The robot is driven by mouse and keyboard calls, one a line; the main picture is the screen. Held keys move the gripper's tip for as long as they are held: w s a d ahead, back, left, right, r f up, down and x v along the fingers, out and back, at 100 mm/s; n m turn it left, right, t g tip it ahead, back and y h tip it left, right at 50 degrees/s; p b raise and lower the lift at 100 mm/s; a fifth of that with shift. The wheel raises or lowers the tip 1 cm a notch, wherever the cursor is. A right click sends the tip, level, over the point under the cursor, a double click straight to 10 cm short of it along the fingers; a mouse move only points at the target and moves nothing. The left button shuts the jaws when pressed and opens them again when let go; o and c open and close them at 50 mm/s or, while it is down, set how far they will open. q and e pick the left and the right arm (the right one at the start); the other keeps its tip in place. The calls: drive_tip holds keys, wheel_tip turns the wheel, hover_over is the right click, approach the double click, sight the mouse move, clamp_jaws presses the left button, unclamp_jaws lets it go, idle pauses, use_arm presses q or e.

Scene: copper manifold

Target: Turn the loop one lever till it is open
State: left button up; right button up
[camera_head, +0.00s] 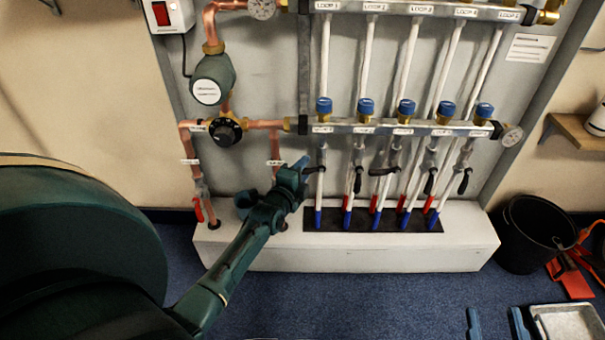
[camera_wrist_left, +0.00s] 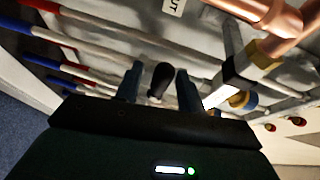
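The loop one lever (camera_head: 316,169) has a black handle and sits on the leftmost white pipe below the lower manifold bar. In the head view it lies roughly level, crosswise to its pipe. My left gripper (camera_head: 300,170) is at its left end. In the left wrist view the black handle (camera_wrist_left: 160,80) shows between the two blue fingers of my gripper (camera_wrist_left: 159,88). The fingers are apart, with a visible gap on each side of the handle; contact is not visible.
The loop two lever (camera_head: 358,180) hangs along its pipe close by, and the loop three lever (camera_head: 382,171) lies crosswise. A copper pipe (camera_head: 275,147) stands left of loop one. A white plinth (camera_head: 390,257) is below; a black bucket (camera_head: 527,255) stands right.

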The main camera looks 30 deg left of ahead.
use_arm(q)
clamp_jaws()
idle(0.4)
